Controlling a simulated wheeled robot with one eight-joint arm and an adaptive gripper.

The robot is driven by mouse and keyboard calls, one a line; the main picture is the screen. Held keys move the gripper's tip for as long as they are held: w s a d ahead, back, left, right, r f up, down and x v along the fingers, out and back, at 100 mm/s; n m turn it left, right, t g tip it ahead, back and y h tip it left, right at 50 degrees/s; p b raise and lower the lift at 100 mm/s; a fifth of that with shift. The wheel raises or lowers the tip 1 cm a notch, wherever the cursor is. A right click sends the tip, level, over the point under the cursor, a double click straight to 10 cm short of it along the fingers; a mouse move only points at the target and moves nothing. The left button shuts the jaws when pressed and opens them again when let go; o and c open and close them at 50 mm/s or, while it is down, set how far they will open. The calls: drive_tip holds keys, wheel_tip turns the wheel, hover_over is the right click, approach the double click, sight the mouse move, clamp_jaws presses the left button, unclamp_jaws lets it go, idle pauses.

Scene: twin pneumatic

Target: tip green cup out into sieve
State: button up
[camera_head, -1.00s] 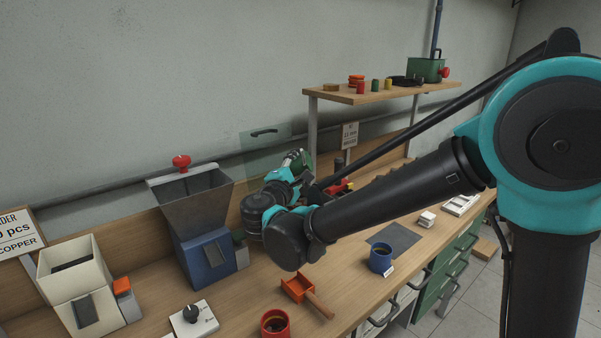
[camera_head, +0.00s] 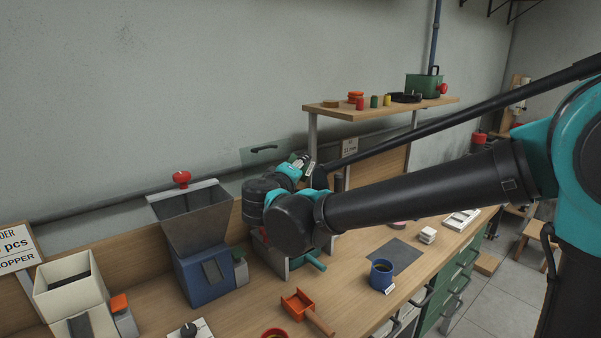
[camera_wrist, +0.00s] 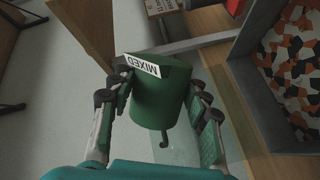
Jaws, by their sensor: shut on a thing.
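The green cup (camera_wrist: 160,98) shows in the wrist view with a white label reading "MIXED". My gripper (camera_wrist: 152,105) is shut around it, one finger on each side. The inside of the cup is not visible, and I cannot tell its tilt. In the head view my gripper (camera_head: 302,167) is raised behind the bench, its fingers and the cup mostly hidden by my wrist. At the right of the wrist view a walled tray (camera_wrist: 247,88) holds many orange, white and dark pieces. I cannot tell whether it is the sieve.
A blue machine with a grey hopper (camera_head: 193,218) stands left of my wrist. An orange scoop (camera_head: 297,304), a blue mug (camera_head: 381,278) and a red mug (camera_head: 274,335) stand in front. A shelf (camera_head: 375,110) is above at the right.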

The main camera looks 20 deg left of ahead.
drive_tip(key=m, duration=0.4)
drive_tip(key=r+m+g+y, duration=0.1)
drive_tip(key=shift+m, duration=0.4)
drive_tip(key=m, duration=0.1)
drive_tip(key=m+y, duration=0.1)
drive_tip(key=m, duration=0.1)
drive_tip(key=m+y, duration=0.1)
drive_tip(key=m, duration=0.1)
drive_tip(key=shift+r+g, duration=0.35)
drive_tip(key=shift+g, duration=0.05)
